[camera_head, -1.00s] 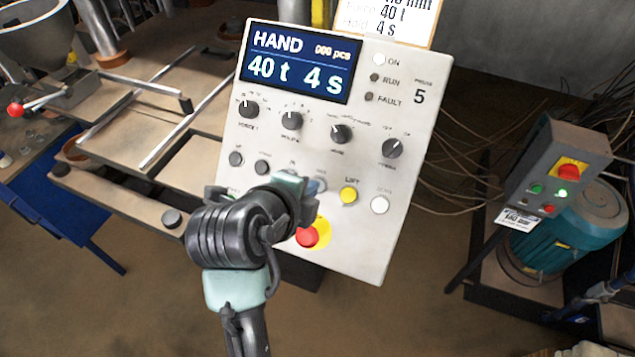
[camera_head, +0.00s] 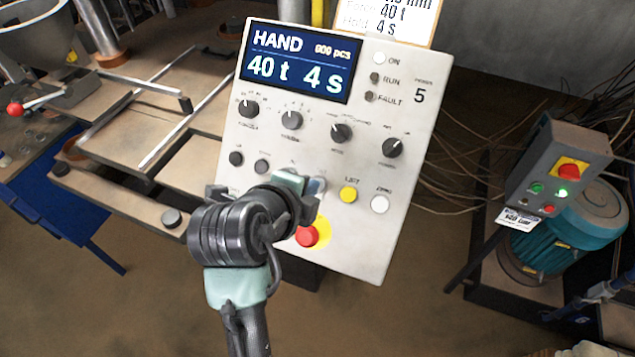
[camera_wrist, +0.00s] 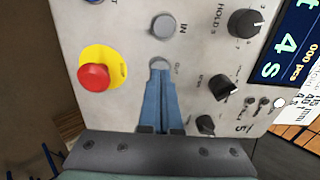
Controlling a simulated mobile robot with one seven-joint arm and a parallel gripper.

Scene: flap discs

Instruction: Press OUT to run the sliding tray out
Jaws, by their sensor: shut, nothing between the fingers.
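The control panel (camera_head: 345,240) stands tilted in front of me, its screen reading HAND, 40 t, 4 s. In the wrist view, the grey round OUT button (camera_wrist: 159,62) has its label beside it. My gripper (camera_wrist: 160,75) is shut and empty, its narrow blue-grey fingertips at the OUT button and covering its lower part. I cannot tell whether they touch or press it. The grey IN button (camera_wrist: 165,27) is next to OUT. I cannot clearly make out the sliding tray among the press parts at left.
A red mushroom button on a yellow disc (camera_head: 307,236) sits close below my gripper. A yellow LIFT button (camera_head: 348,194) and white button (camera_head: 380,204) are to its right. Dark knobs (camera_head: 291,121) line the panel above. A teal motor (camera_head: 575,230) stands at right.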

